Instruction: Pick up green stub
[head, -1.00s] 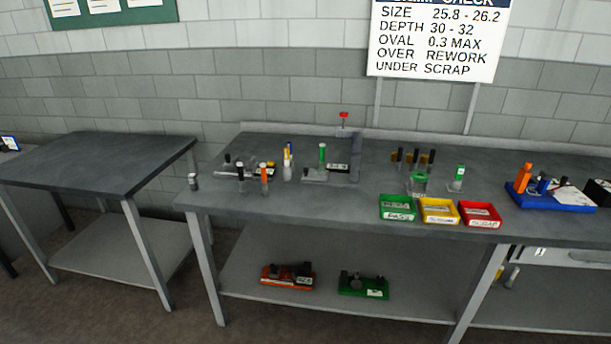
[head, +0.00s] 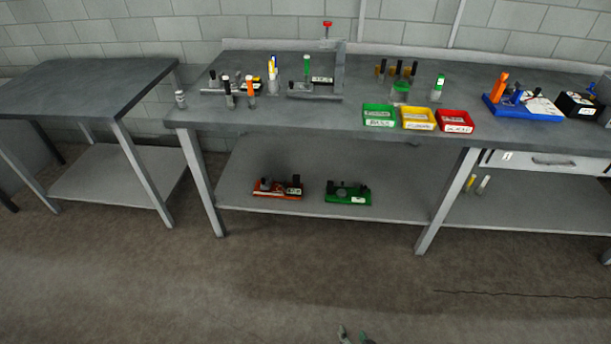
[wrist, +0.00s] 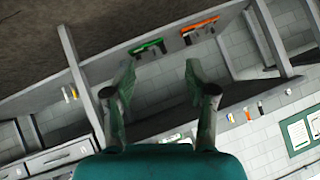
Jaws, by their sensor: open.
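Green upright pieces stand on the long grey bench (head: 265,112). One slim green stub (head: 306,68) stands in the grey fixture at the back left. A green-and-white one (head: 438,86) stands behind the coloured bins. A squat green-topped piece (head: 401,88) is to its left. I cannot tell which is the task's stub. My gripper shows at the bottom edge of the head view (head: 354,336), far in front of the bench. In the wrist view my gripper (wrist: 160,76) is open and empty, with its fingers wide apart.
Green (head: 380,121), yellow (head: 418,125) and red (head: 455,128) bins line the bench front. A blue tray (head: 525,112) is at right. Orange (head: 277,193) and green (head: 347,198) tools lie on the lower shelf. A bare table (head: 90,80) stands left. The floor is clear.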

